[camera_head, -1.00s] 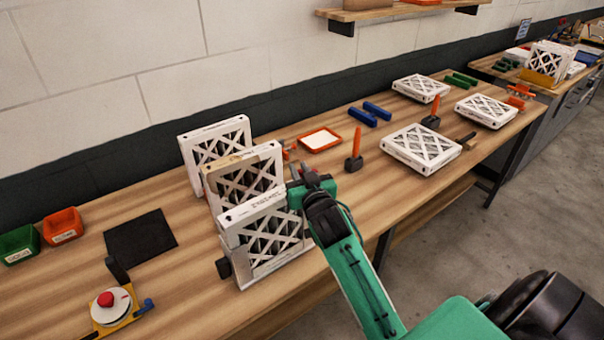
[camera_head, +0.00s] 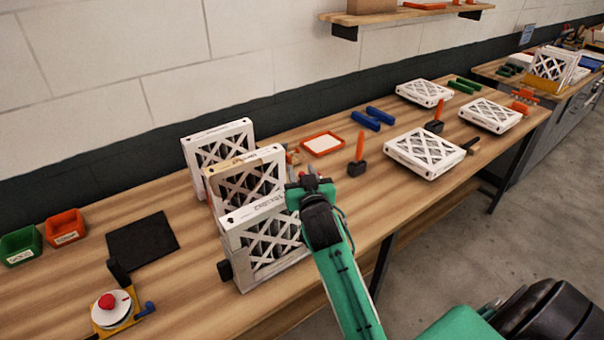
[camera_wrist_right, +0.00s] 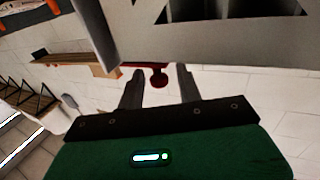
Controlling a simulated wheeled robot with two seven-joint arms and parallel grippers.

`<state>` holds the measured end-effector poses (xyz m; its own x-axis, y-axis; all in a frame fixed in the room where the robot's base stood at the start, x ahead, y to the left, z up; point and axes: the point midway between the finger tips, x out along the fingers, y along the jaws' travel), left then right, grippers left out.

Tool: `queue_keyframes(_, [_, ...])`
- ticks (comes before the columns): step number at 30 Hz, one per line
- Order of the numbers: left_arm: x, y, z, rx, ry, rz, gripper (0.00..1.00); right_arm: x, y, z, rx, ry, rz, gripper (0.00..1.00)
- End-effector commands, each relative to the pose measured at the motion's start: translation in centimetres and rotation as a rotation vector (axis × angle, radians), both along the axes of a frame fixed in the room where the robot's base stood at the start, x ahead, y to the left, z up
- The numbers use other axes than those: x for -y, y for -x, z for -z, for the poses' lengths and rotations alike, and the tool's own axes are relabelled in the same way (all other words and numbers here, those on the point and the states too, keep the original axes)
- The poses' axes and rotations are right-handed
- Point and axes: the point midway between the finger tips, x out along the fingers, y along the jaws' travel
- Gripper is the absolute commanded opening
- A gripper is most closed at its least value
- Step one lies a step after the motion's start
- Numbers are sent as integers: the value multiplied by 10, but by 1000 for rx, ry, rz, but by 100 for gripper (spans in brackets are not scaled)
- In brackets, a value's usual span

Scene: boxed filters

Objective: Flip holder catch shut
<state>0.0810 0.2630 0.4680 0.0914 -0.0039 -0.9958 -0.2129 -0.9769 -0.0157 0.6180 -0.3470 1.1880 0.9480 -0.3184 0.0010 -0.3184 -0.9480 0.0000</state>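Several white boxed filters with lattice faces (camera_head: 264,240) stand upright in a row on the bench, left of centre in the head view. The holder around them is mostly hidden; I cannot make out its catch there. My right gripper (camera_head: 308,184) is at the right side of the front filters, its fingertips hard to see. In the right wrist view, the two dark fingers (camera_wrist_right: 158,88) are apart, with a small red knob (camera_wrist_right: 158,77), possibly the catch, showing between their tips. I cannot tell whether they touch it. A pale filter or holder face (camera_wrist_right: 210,35) fills the top. My left gripper is out of view.
A black mat (camera_head: 142,246), green bin (camera_head: 20,246) and orange bin (camera_head: 65,228) lie to the left. A clamp-like yellow tool with a red knob (camera_head: 107,301) is at front left. An orange tray (camera_head: 323,144), an orange-handled tool (camera_head: 358,158) and more flat filters (camera_head: 424,152) lie to the right.

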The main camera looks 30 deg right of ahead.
Motion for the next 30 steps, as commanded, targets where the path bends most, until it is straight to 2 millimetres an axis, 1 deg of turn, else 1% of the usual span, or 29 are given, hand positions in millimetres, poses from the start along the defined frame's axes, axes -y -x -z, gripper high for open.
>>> queue_keyframes(8, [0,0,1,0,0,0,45,0,1,1,-1,0,0,35])
queue_keyframes(11, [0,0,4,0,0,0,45,-2,6,2,-1,0,-1,35])
queue_keyframes(13, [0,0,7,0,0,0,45,-5,14,3,-1,0,-1,35])
queue_keyframes(17, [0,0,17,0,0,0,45,-12,36,5,0,-2,-1,35])
queue_keyframes(24, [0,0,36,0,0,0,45,-29,86,5,-1,-3,-1,35])
queue_keyframes(27, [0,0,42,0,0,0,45,-35,104,4,1,-2,0,35])
queue_keyframes(30, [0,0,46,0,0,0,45,-40,117,3,-1,-1,0,35])
